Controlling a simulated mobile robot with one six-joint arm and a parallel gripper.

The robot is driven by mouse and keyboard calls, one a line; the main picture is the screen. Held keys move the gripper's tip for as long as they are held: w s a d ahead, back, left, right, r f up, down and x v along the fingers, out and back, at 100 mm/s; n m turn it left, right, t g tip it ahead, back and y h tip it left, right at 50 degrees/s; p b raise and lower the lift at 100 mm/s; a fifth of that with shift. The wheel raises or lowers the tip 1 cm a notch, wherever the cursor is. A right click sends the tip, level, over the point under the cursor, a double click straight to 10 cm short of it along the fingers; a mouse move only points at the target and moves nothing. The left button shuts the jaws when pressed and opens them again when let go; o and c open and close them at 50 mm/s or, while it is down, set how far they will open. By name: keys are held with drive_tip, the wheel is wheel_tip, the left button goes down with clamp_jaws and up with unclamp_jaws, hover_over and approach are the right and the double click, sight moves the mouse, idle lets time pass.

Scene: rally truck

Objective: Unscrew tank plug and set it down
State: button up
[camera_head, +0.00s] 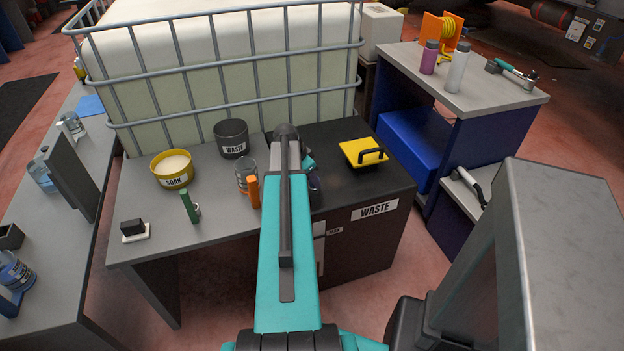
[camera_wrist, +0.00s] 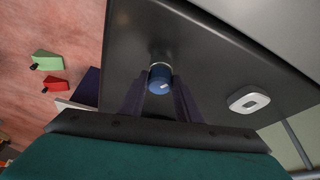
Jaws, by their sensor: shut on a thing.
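A small round blue plug (camera_wrist: 159,80) with a pale mark on top and a lighter ring at its base shows in the wrist view. It sits at a broad dark grey surface (camera_wrist: 205,62). My gripper (camera_wrist: 160,88) has one dark finger on each side of the plug and is shut on it. Whether the plug's thread is still engaged cannot be seen. In the head view my teal arm reaches over the bench and hides the plug and most of my gripper. A large whitish tank (camera_head: 225,50) stands behind the bench in a metal cage.
The bench holds a yellow soak tub (camera_head: 172,180), a dark waste bin (camera_head: 231,155), a clear glass (camera_head: 245,187), a green item (camera_head: 189,207), an orange item (camera_head: 253,192) and a yellow block with a black handle (camera_head: 356,158).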

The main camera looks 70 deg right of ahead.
drive_tip(key=shift+s+n+t, duration=0.1)
drive_tip(key=shift+n+t, duration=0.2)
drive_tip(key=shift+n, duration=0.5)
drive_tip(key=shift+a+n, duration=0.1)
drive_tip(key=shift+n, duration=0.2)
drive_tip(key=shift+n+t+h, duration=0.3)
drive_tip(key=shift+n, duration=0.3)
drive_tip(key=shift+s+n, duration=0.15)
drive_tip(key=shift+n, duration=0.15)
drive_tip(key=shift+n+t, duration=0.3)
drive_tip(key=shift+n, duration=0.2)
drive_tip(key=shift+n, duration=0.3)
drive_tip(key=shift+s+n+t, duration=0.1)
drive_tip(key=shift+n+t, duration=0.2)
drive_tip(key=shift+n, duration=0.2)
drive_tip(key=shift+n+p, duration=0.3)
drive_tip(key=shift+n, duration=0.1)
